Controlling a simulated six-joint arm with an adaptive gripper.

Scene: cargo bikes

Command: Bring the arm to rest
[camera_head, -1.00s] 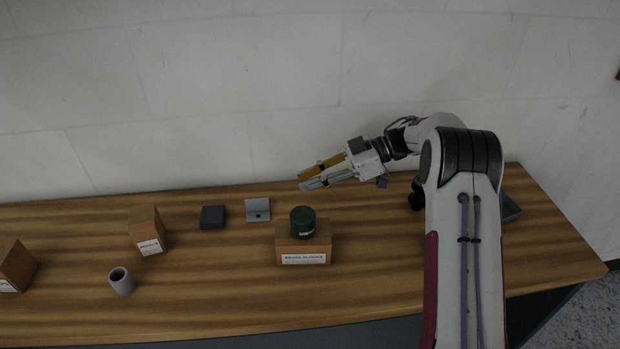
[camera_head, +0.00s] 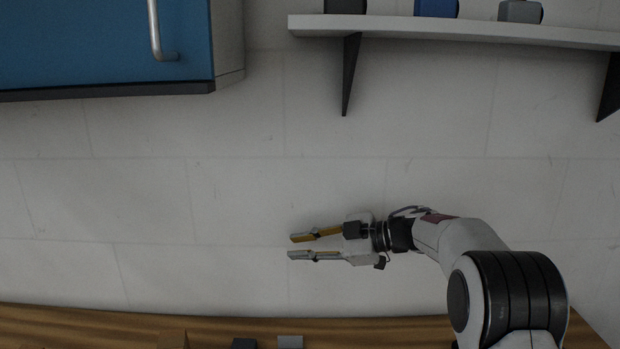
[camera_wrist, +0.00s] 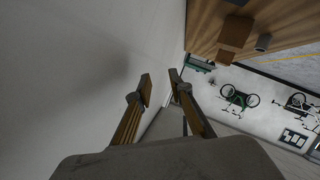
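My gripper (camera_head: 292,247) is raised above the wooden bench (camera_head: 100,317), in front of the pale wall. It points to the left in the head view. Its two fingers are spread apart with only empty space between them. In the wrist view my gripper (camera_wrist: 160,82) also shows both fingers apart and nothing held. My arm comes in from the lower right and bends at the wrist.
A blue cabinet (camera_head: 100,40) with a metal handle hangs at the upper left. A white shelf (camera_head: 450,32) on dark brackets holds several items at the upper right. In the wrist view a box (camera_wrist: 236,32) sits on the bench and bikes (camera_wrist: 238,97) stand beyond it.

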